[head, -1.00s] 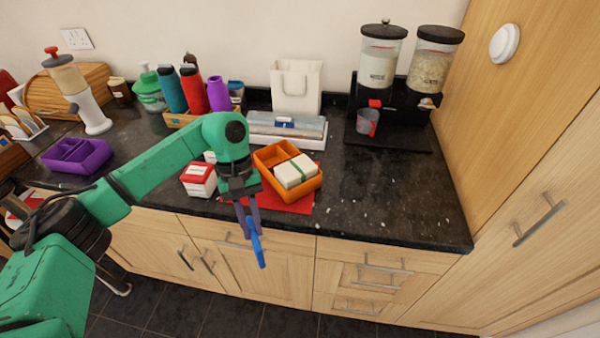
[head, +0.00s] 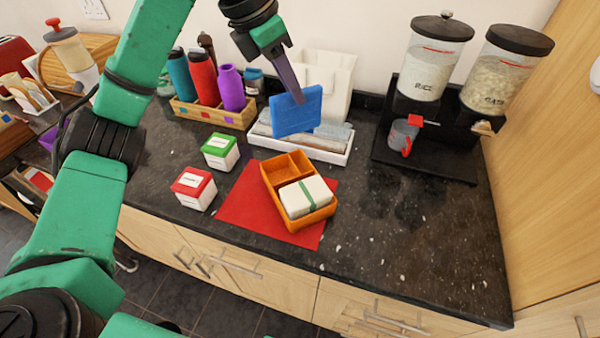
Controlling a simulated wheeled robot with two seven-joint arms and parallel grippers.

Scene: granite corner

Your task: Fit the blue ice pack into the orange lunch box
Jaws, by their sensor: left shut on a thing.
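The blue ice pack (head: 297,112) hangs upright in my left gripper (head: 296,92), whose fingers are shut on its top edge. The pack is raised above and behind the lunch box, in front of the white tray as seen. The orange lunch box (head: 270,180) sits open on a red mat (head: 243,200). A white block with a green band (head: 306,197) fills its front compartment. Its back part shows empty compartments split by a divider. My right gripper is out of view.
Two small boxes, one red-topped (head: 194,188) and one green-topped (head: 220,151), stand left of the lunch box. A white tray (head: 345,152) with wrapped packs lies behind it. A bottle crate (head: 215,114) and a dispenser stand (head: 425,150) are farther back.

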